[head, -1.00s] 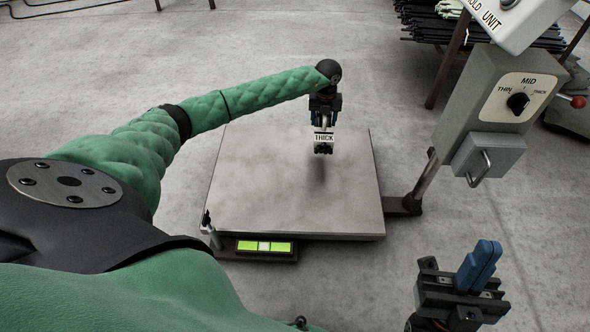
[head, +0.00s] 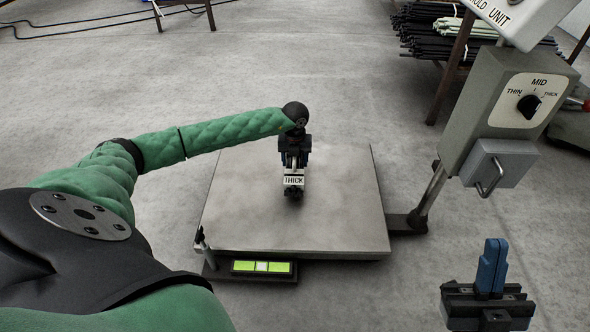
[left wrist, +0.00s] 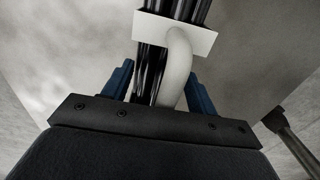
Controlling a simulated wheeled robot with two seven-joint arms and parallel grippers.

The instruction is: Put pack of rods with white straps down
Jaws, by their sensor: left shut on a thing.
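My left gripper (head: 294,160) is over the scale's plate and is shut on the pack of rods (head: 293,193). The pack has a white label reading THICK. In the left wrist view the dark rods (left wrist: 151,75) and a white strap (left wrist: 179,65) show between the blue fingers, with the white label (left wrist: 150,27) across the rods. The head view looks nearly along the pack, so I cannot tell whether it touches the plate. My right gripper (head: 492,262) is at the lower right, empty, its blue fingers close together.
The scale's grey plate (head: 240,220) is bare around the pack. Its green-lit display (head: 262,267) is at the front. A control box (head: 515,105) with a thickness dial stands on a post to the right. A rack of rods (head: 430,35) is at the back right.

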